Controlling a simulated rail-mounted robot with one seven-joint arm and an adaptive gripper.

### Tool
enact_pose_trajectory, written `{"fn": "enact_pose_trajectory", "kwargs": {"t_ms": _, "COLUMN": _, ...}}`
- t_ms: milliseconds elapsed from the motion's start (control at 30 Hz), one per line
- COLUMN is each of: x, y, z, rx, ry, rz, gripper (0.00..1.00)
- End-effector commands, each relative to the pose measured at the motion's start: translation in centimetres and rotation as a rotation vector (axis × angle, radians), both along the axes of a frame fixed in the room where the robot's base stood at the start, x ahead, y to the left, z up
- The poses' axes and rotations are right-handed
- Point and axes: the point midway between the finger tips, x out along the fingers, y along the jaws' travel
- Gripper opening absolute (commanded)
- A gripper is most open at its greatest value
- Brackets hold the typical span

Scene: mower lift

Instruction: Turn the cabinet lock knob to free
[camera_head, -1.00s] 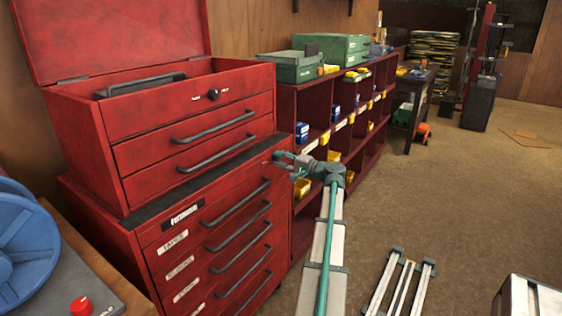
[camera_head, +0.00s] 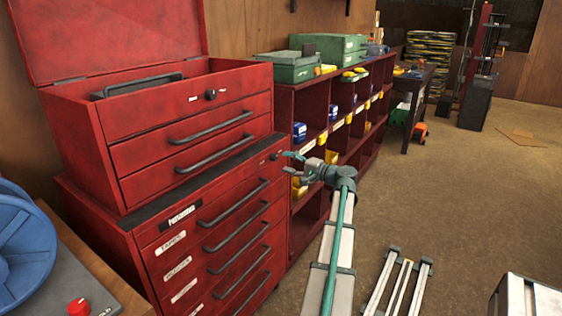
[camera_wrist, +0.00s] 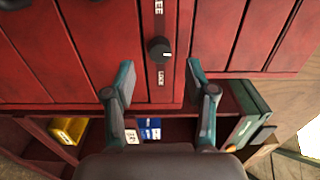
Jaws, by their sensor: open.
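The lock knob (camera_wrist: 160,49) is a round black knob with a white mark, on the red face of the lower tool cabinet (camera_head: 190,235). In the wrist view it lies between a label ending "EE" above and one reading "LOCK" below; its white mark faces right. In the head view the knob (camera_head: 274,155) is small, at the cabinet's upper right corner. My gripper (camera_head: 288,163) is open and empty just right of the knob, apart from it. In the wrist view my gripper's fingers (camera_wrist: 160,80) stand either side of the knob's line, below it in the picture.
A red top chest (camera_head: 190,130) with an open lid and a similar knob (camera_head: 211,95) stands on the cabinet. A red shelf unit (camera_head: 345,150) with small bins is behind my gripper. A blue reel (camera_head: 25,245) sits at the lower left.

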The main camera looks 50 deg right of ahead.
Motion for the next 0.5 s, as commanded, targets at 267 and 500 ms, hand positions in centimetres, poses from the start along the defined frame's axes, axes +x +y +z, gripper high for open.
{"fn": "enact_pose_trajectory", "kwargs": {"t_ms": 267, "x": -5.1, "y": -0.2, "z": 0.0, "rx": 0.0, "ry": 0.0, "rz": -0.001, "gripper": 0.56}}
{"fn": "enact_pose_trajectory", "kwargs": {"t_ms": 500, "x": -7.0, "y": -0.3, "z": 0.0, "rx": 0.0, "ry": 0.0, "rz": 0.001, "gripper": 0.56}}
